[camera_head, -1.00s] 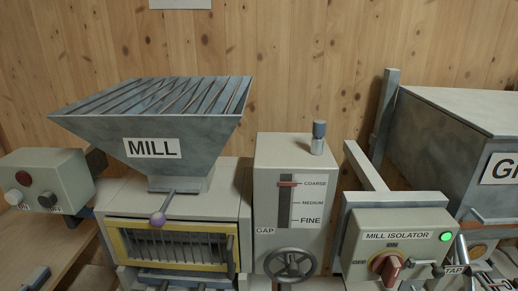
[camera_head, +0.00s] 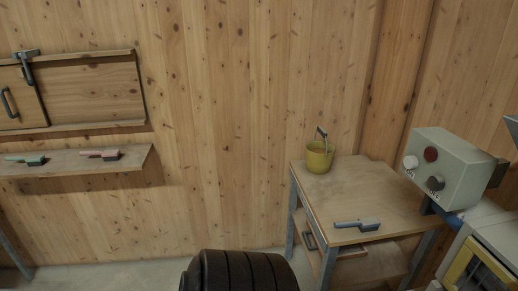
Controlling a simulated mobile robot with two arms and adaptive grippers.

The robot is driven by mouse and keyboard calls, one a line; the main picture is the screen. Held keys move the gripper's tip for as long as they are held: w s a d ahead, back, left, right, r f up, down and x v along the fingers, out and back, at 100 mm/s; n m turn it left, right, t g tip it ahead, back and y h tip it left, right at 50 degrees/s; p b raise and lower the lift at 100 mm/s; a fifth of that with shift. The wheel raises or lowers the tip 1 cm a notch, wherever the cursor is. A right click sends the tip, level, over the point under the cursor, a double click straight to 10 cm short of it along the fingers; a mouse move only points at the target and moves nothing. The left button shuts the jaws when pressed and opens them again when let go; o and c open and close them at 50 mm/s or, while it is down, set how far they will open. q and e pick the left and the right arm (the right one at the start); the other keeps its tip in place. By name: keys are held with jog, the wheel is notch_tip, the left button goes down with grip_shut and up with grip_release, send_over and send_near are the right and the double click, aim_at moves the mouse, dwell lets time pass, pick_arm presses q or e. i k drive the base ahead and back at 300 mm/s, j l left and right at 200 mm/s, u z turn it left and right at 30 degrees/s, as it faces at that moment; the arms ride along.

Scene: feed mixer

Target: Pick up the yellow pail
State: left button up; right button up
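The yellow pail (camera_head: 318,158) stands upright on the back left part of a small wooden table (camera_head: 362,193). Its grey handle is raised above the rim. Nothing touches the pail. Neither of my grippers shows in the head view.
A brush with a blue-grey handle (camera_head: 357,225) lies near the table's front edge. A control box (camera_head: 450,168) with several knobs stands at the right, beside the mill. A wall shelf (camera_head: 75,163) at the left holds two brushes. A dark ribbed cylinder (camera_head: 240,272) is at the bottom middle.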

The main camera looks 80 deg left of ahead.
aim_at(319, 154)
jog(key=u, duration=2.15)
jog(key=j+z, duration=0.1)
jog(key=z, duration=1.35)
jog(key=k+j+z, duration=0.25)
jog(key=k, duration=0.5)
jog(key=l+u, duration=0.1)
jog(key=u, duration=1.3)
jog(key=i+j+u, duration=0.2)
jog(key=i, duration=0.35)
